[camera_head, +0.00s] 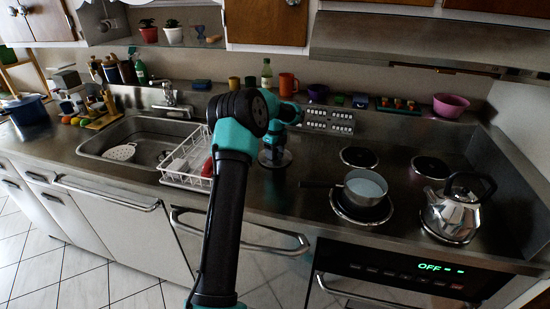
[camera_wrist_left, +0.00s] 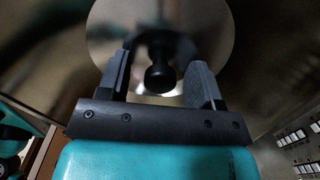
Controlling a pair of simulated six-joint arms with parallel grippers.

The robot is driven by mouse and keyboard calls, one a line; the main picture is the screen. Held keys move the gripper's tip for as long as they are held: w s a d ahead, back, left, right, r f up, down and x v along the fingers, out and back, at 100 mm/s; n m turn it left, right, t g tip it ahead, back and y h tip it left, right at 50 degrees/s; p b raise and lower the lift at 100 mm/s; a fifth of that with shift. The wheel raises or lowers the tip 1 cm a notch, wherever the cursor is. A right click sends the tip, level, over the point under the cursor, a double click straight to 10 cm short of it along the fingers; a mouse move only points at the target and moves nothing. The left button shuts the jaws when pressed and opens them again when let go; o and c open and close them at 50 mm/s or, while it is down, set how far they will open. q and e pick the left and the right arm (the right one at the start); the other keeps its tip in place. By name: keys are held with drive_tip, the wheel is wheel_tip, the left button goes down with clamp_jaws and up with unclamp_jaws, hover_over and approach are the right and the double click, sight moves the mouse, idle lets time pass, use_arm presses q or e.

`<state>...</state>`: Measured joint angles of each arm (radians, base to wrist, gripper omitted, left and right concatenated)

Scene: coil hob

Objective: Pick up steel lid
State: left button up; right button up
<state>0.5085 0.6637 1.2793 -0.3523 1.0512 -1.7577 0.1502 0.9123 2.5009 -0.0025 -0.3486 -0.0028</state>
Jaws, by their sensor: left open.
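The steel lid (camera_wrist_left: 115,30) is a round, shiny disc with a black knob (camera_wrist_left: 158,78), seen close up in the left wrist view. In the head view the lid (camera_head: 275,160) lies on the counter between the dish rack and the hob, partly hidden by my left arm. My left gripper (camera_wrist_left: 158,82) is open just above the lid, with the knob showing between its two fingers and a gap on each side. In the head view my left gripper (camera_head: 273,146) is small and mostly covered by my wrist. My right gripper is out of view.
A white dish rack (camera_head: 180,182) stands left of the lid, beside the sink (camera_head: 100,140). A saucepan (camera_head: 362,190) and a kettle (camera_head: 450,215) stand on the hob to the right. An orange mug (camera_head: 287,84) and other items line the back ledge.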

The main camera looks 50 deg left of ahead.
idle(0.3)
use_arm(q)
drive_tip(key=c, duration=1)
drive_tip(key=shift+c, duration=0.2)
drive_tip(key=shift+r, duration=1.65)
drive_tip(key=shift+s+d+r, duration=0.1)
drive_tip(key=shift+r, duration=0.1)
drive_tip(key=s+d, duration=0.3)
drive_tip(key=d, duration=0.1)
drive_tip(key=s+d+r, duration=0.1)
drive_tip(key=s+d, duration=0.6)
drive_tip(key=shift+s+d+r, duration=0.2)
drive_tip(key=shift+d, duration=0.2)
